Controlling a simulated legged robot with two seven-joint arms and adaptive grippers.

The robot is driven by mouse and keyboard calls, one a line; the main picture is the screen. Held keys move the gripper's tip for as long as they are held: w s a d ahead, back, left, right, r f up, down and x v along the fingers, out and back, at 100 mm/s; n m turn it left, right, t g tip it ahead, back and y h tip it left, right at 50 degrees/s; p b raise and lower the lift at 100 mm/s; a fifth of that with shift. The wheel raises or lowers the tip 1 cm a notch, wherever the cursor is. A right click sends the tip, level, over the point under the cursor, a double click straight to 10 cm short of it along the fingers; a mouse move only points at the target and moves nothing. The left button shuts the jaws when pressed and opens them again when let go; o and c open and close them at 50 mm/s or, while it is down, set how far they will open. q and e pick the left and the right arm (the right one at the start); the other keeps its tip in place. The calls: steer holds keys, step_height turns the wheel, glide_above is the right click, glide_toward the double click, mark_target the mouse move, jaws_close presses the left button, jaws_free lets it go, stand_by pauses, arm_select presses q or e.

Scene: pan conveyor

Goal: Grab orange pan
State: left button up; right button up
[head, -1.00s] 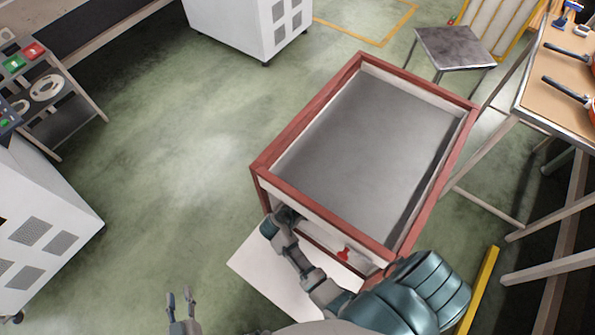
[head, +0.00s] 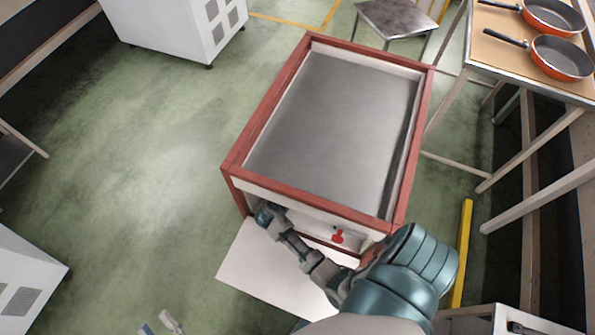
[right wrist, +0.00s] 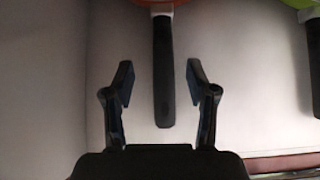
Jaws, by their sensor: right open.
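In the right wrist view, a pan with an orange edge (right wrist: 157,3) shows at the top, mostly cut off. Its black handle (right wrist: 164,70) points down between the two fingers of my right gripper (right wrist: 160,82). The fingers are open, with a gap on each side of the handle. In the head view my right arm reaches under the top of the cart, and the fingers are hidden there. My left gripper (head: 158,323) shows at the bottom edge with its fingertips apart and empty. Two orange pans, one far (head: 553,15) and one near (head: 562,57), lie on the right table.
The red-framed cart (head: 232,165) has an empty grey top. A green pan (right wrist: 302,3) with a black handle (right wrist: 314,65) is at the right wrist view's right edge. A stool (head: 395,18) stands behind the cart, a yellow bar (head: 463,250) right of it.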

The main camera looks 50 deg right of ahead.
steer(key=x, duration=0.1)
steer(key=b+x, duration=0.1)
steer(key=x, duration=0.3)
steer(key=shift+s+d+r, duration=0.15)
steer(key=shift+s+d, duration=0.05)
steer(key=shift+s, duration=0.05)
steer(key=shift+a+r, duration=0.15)
steer(key=shift+a, duration=0.2)
steer(key=shift+a+r, duration=0.1)
steer(key=shift+a, duration=0.1)
steer(key=c, duration=0.3)
steer(key=shift+a+r, duration=0.1)
steer(key=shift+a, duration=0.05)
jaws_close()
steer(key=shift+d, duration=0.5)
arm_select(q)
steer(key=s+r+t, duration=0.1)
steer(key=s+d+r+t, duration=0.1)
steer(key=r+t, duration=0.1)
steer(key=shift+s+d, duration=0.1)
steer(key=shift+s, duration=0.25)
